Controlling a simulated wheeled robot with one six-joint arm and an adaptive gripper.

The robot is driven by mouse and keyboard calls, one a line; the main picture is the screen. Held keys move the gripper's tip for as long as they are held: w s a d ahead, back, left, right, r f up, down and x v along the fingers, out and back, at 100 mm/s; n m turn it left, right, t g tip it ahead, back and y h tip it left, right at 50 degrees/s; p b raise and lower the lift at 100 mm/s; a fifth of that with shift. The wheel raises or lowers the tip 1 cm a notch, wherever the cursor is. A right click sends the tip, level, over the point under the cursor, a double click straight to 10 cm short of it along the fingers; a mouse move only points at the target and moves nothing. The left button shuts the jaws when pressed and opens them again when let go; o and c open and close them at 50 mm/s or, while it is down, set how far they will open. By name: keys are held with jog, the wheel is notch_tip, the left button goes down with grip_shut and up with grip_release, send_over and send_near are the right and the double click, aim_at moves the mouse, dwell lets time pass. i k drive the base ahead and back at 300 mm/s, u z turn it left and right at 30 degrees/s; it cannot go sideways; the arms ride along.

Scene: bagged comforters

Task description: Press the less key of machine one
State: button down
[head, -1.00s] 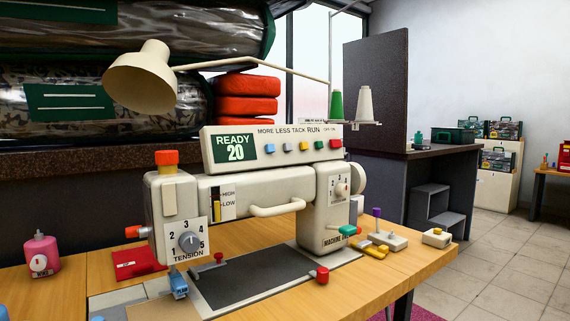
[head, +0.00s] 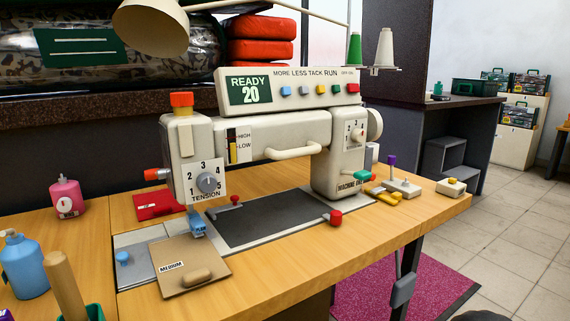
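The machine labelled "MACHINE ONE" (head: 265,128) is a cream sewing machine standing on a wooden table. Its top panel (head: 262,78) shows a green display reading "READY 20". A row of coloured keys runs to the right of the display under the words MORE, LESS, TACK and RUN. The less key (head: 303,91) is the small yellow one, second from the left. Nothing covers the keys. My gripper is not in view.
A lamp shade (head: 152,27) hangs above and left of the panel. Spools (head: 384,47) stand behind its right end. A tan board marked MEDIUM (head: 190,272) and a blue bottle (head: 23,262) are on the table's front left. Tiled floor (head: 515,215) is open at the right.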

aim_at(304, 90)
jog(key=u, duration=2.4)
jog(key=k, duration=1.2)
jog(key=z, duration=1.75)
jog(key=i, duration=0.45)
